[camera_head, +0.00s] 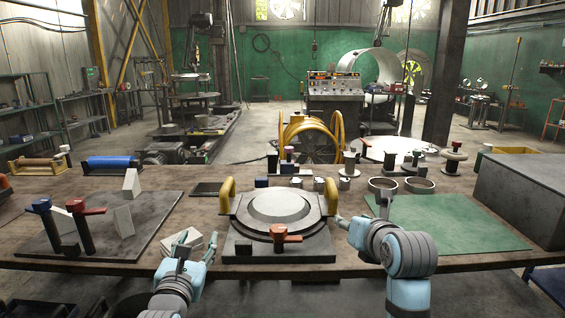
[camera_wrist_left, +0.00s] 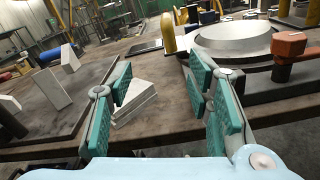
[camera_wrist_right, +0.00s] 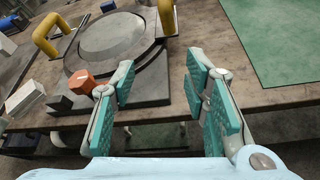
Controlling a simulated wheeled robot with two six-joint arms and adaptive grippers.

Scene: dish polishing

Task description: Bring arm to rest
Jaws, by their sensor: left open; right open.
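My left gripper (camera_head: 195,250) is open and empty near the table's front edge, left of the round dish fixture. In the left wrist view its teal fingers (camera_wrist_left: 160,95) stand apart, with white blocks (camera_wrist_left: 134,100) seen between and beyond them. My right gripper (camera_head: 350,222) is open and empty at the front edge, right of the fixture. The grey dish (camera_head: 280,206) lies flat in the fixture between two yellow handles. Neither gripper appears to touch anything.
A dark plate (camera_head: 150,212) with red-topped and blue-topped clamps and white wedges lies at left. A red-handled clamp (camera_head: 286,237) stands at the fixture's front. A green mat (camera_head: 460,222), two metal rings and a large grey box (camera_head: 530,190) are at right.

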